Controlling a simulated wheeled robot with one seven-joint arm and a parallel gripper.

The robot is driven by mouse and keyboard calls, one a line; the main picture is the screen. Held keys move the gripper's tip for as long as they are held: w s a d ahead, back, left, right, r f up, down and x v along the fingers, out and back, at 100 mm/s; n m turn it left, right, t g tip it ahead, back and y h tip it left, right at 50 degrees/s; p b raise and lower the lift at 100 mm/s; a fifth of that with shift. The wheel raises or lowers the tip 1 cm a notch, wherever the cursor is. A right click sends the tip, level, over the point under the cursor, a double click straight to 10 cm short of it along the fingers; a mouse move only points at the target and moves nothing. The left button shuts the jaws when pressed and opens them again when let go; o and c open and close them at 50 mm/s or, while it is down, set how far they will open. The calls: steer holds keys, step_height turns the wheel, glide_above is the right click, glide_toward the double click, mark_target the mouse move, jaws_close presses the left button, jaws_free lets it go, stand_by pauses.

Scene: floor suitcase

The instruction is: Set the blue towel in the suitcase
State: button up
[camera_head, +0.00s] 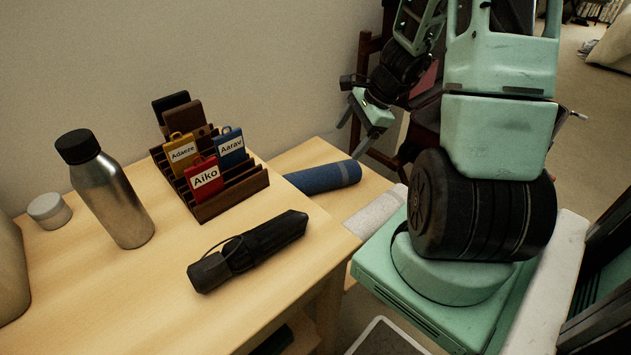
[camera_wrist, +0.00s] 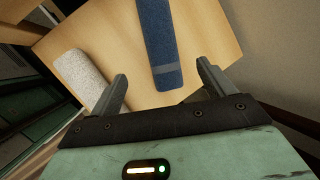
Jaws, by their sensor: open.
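The blue towel (camera_head: 325,177) is a rolled cylinder with a lighter band near one end. It lies on a light wooden surface behind the nearer table, its left end partly hidden by that table. In the wrist view the blue towel (camera_wrist: 160,45) lies beyond my gripper, its banded end pointing toward the gap between the fingers. My gripper (camera_head: 361,119) is above and to the right of the towel, apart from it. In the wrist view my gripper (camera_wrist: 162,82) is open with nothing between its fingers. I cannot identify the suitcase in either view.
A grey-white roll (camera_head: 376,212) lies beside the towel; it also shows in the wrist view (camera_wrist: 80,75), close to the left finger. The nearer table (camera_head: 100,290) holds a steel bottle (camera_head: 108,195), a black umbrella (camera_head: 250,250), a tag rack (camera_head: 232,199) and a small jar (camera_head: 49,210).

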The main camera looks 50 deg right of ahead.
mark_target(326, 169)
steer(key=b+x, duration=0.4)
steer(key=x, duration=0.7)
steer(key=shift+f, duration=0.2)
steer(key=b+x, duration=0.2)
steer(key=x, duration=0.3)
steer(key=shift+w+d+f+b, duration=0.1)
steer(key=shift+w+b, duration=0.05)
steer(key=shift+b, duration=0.25)
steer(key=c, duration=0.9)
